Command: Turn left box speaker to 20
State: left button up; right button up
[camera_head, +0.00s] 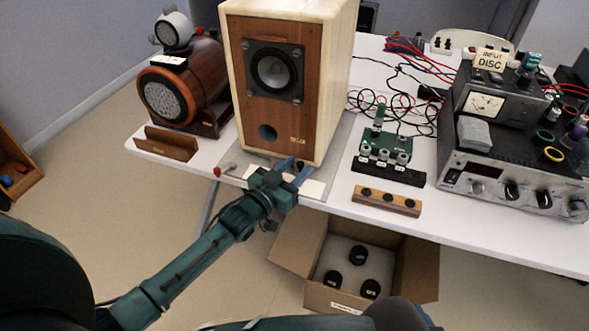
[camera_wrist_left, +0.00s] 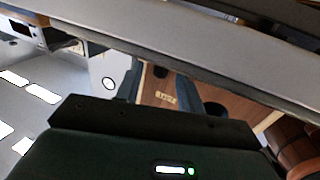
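The box speaker (camera_head: 252,110) stands upright on the table, with a wooden front, a round driver, a round port and pale sides. A grey plate (camera_head: 340,150) lies under it, with white labels along the front. My left gripper (camera_head: 295,171) is at the speaker's lower front edge. Its two blue fingers are apart with nothing visible between them. In the left wrist view, the wooden front (camera_wrist_left: 160,86) with a small label shows between and behind the fingers. Whether a finger touches the speaker I cannot tell. No number scale is readable. My right gripper is not in view.
A barrel-shaped speaker (camera_head: 185,85) stands close on the left. A red-tipped lever (camera_head: 217,171) lies left of my gripper. A green circuit board (camera_head: 385,145), a block with black knobs (camera_head: 386,201) and an amplifier (camera_head: 510,180) are right. An open cardboard box (camera_head: 420,265) sits below.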

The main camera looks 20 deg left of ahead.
pick_arm(q)
jog(key=shift+c, duration=0.5)
grip_shut()
